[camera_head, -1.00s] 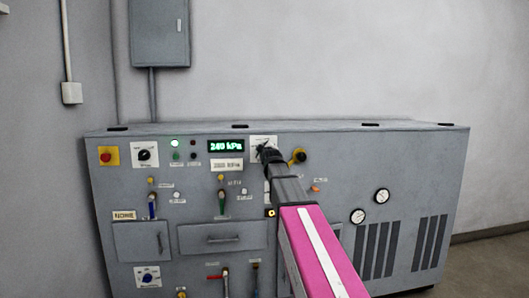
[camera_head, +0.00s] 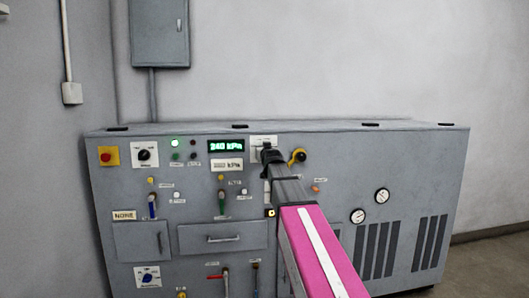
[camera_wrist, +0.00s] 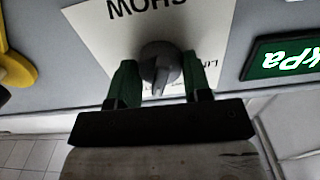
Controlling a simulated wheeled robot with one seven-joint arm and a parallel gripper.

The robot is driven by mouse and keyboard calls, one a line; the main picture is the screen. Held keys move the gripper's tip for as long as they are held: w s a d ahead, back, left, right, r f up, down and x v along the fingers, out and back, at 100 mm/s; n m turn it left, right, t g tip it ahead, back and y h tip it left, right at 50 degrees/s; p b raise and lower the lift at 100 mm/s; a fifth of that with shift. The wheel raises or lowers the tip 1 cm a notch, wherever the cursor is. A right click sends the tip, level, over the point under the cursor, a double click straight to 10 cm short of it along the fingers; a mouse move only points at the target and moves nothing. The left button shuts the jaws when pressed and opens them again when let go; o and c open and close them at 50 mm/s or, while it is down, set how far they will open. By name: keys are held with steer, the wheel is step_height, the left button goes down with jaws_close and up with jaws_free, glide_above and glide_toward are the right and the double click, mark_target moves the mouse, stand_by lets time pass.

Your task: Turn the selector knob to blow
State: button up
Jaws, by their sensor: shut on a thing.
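A grey knob (camera_wrist: 160,66) sits on a white plate (camera_wrist: 95,25) in the wrist view, its pointer aimed down the picture. The plate's lettering is upside down; one word seems to read "SHOW", the rest is cut off or covered. I cannot read "blow" on it. My gripper (camera_wrist: 157,82) has its two dark green fingers on either side of this knob, shut on it. In the head view the plate (camera_head: 257,140) is right of the green display, and my gripper (camera_head: 268,154) hides the knob.
A green "240 kPa" display (camera_head: 226,146) is left of the plate, and a yellow-and-black control (camera_head: 299,156) is right of it. Another black knob (camera_head: 144,154) and a red button (camera_head: 106,157) are farther left. A small sign (camera_head: 124,215) reads "NONE".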

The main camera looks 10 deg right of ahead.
steer(key=m, duration=0.4)
steer(key=shift+m, duration=0.3)
steer(key=m, duration=0.4)
stand_by(0.5)
steer(key=o, duration=0.9)
steer(key=s, duration=1)
steer(key=shift+s, duration=0.4)
steer(key=shift+f, duration=0.1)
